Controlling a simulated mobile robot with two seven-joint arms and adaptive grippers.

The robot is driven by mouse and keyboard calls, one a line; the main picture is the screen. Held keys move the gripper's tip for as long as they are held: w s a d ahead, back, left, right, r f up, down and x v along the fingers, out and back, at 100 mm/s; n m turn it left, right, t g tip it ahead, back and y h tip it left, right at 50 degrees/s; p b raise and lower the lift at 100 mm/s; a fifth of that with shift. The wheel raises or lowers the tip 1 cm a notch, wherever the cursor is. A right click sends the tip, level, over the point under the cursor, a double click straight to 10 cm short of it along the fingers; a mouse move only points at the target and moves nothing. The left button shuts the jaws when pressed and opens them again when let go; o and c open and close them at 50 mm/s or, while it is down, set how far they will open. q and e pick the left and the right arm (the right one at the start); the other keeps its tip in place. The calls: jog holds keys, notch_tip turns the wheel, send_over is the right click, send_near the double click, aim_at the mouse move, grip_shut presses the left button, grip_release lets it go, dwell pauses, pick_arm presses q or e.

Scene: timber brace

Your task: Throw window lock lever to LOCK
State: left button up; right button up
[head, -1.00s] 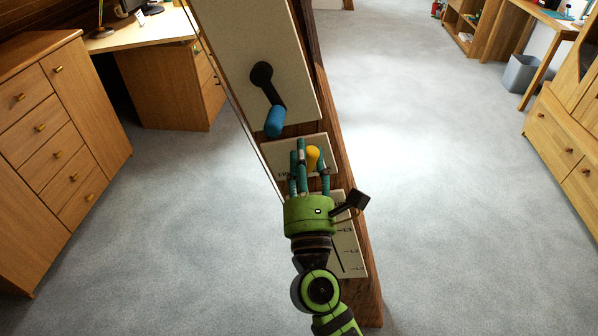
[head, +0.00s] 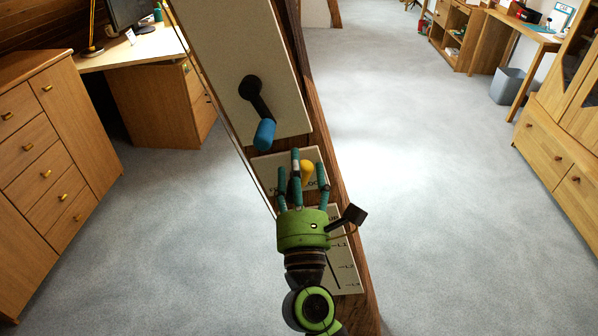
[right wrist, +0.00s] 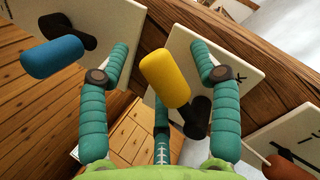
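The lever with a yellow handle (head: 307,171) stands on a small pale panel (head: 264,170) on a timber post. Lettering on this panel is mostly hidden by my fingers; a "K" shows in the right wrist view. My right gripper (head: 297,174) is open at this panel, its fingers spread around the yellow handle. In the right wrist view the yellow handle (right wrist: 165,79) lies between the teal fingers, with a visible gap to each side finger. Its black arm (right wrist: 197,117) slants down to the right. My left gripper is not in view.
A larger panel above carries a black crank with a blue handle (head: 264,135), close to my fingertips. A lower panel (head: 347,275) has a scale with marks. A drawer cabinet (head: 50,170) and desk (head: 150,50) stand left; a wooden cabinet (head: 560,130) stands right. Carpet is clear on both sides.

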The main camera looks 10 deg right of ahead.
jog(key=shift+s+f, duration=0.1)
jog(key=shift+s+a+f, duration=0.15)
jog(key=shift+s, duration=0.15)
jog(key=v, duration=1.1)
